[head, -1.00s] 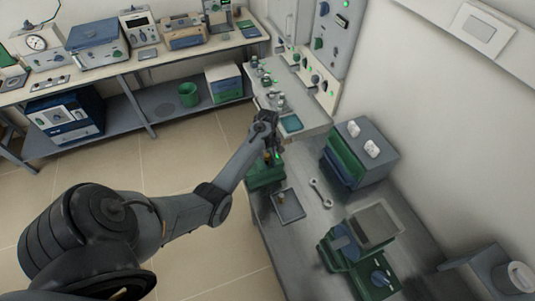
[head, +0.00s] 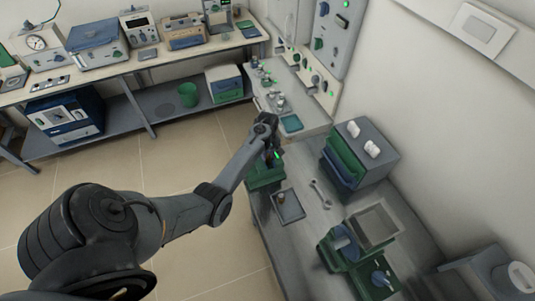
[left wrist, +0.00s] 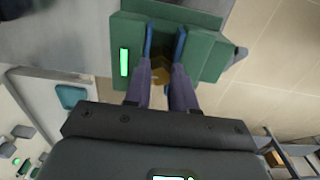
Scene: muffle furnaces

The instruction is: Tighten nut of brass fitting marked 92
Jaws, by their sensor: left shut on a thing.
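My left gripper (head: 268,152) is over a green fixture (head: 262,180) at the left edge of the metal bench. In the left wrist view the gripper (left wrist: 164,42) points at the green fixture (left wrist: 209,52), which has a lit green strip. Its fingers are close together, with a brass-coloured piece (left wrist: 160,73) partly visible between them. The fingers hide most of that piece, and no marking 92 is readable. A small brownish part (head: 281,197) is in a grey tray (head: 291,210) beside the fixture. My right gripper is not in view.
An open-ended wrench (head: 320,194) lies right of the tray. A drawer box (head: 372,148) stands behind it, and a green machine (head: 345,250) stands nearer the front. A blue-green pad (head: 292,124) lies farther back. Bare bench shows between these.

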